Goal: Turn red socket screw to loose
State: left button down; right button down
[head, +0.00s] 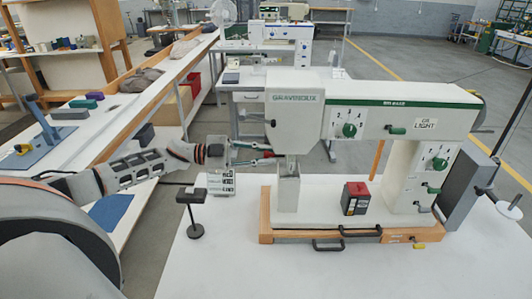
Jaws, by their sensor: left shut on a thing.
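The eyelet press is a white and green machine (410,115) on a wooden base at the middle right. My left gripper (268,153) reaches in from the left, with its fingertips at the front of the press head, just below the GRAVINDOUX panel. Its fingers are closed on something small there. A bit of red shows at the fingertips, which looks like the red socket screw, mostly covered by the fingers. Which way the screw is turned cannot be made out. My right gripper is not in view.
A black and red box (355,198) stands on the press base. A black stand (193,215) and a small labelled block (221,184) are left of the base, close below my arm. The white table (300,270) is clear in front.

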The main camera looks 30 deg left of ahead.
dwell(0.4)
pick_arm(q)
jog(key=c, duration=1.9)
grip_release()
jog(key=v, duration=1.2)
jog(key=shift+a, duration=0.1)
